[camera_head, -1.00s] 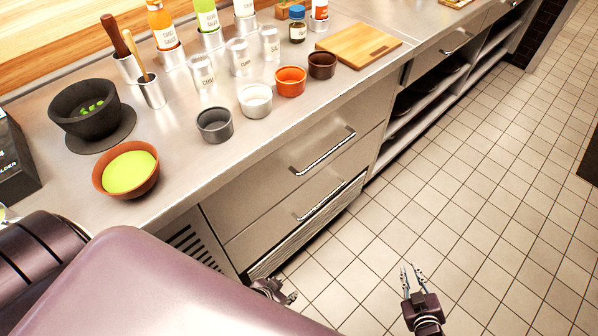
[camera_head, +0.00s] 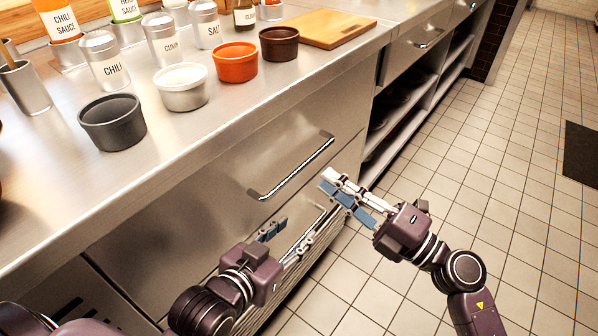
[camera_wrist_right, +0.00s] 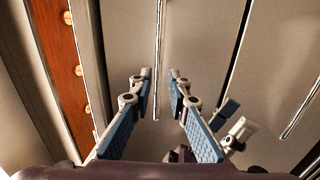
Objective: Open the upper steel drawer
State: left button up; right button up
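The upper steel drawer (camera_head: 225,180) is in the counter front and looks closed. Its bar handle (camera_head: 292,168) runs across the front and also shows in the right wrist view (camera_wrist_right: 158,60).
The counter top (camera_head: 60,185) carries a grey bowl (camera_head: 112,122), a white bowl (camera_head: 182,88), an orange bowl (camera_head: 236,63), a brown bowl (camera_head: 279,44) and a cutting board (camera_head: 325,28) near its edge. Open shelves (camera_head: 400,105) are to the right.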

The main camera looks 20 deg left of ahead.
aim_at(304, 162)
jog(key=x, duration=0.7)
jog(key=shift+w+a+b, duration=0.1)
jog(key=shift+a+b, duration=0.1)
jog(key=shift+b, duration=0.1)
pick_arm(q)
jog(key=shift+t+h, duration=0.4)
jog(key=shift+t, duration=0.5)
jog(key=r, duration=0.1)
jog(key=w+r, duration=0.1)
jog(key=d+r, duration=0.1)
jog(key=shift+w+r, duration=0.3)
jog(key=shift+r, duration=0.1)
pick_arm(e)
grip_shut()
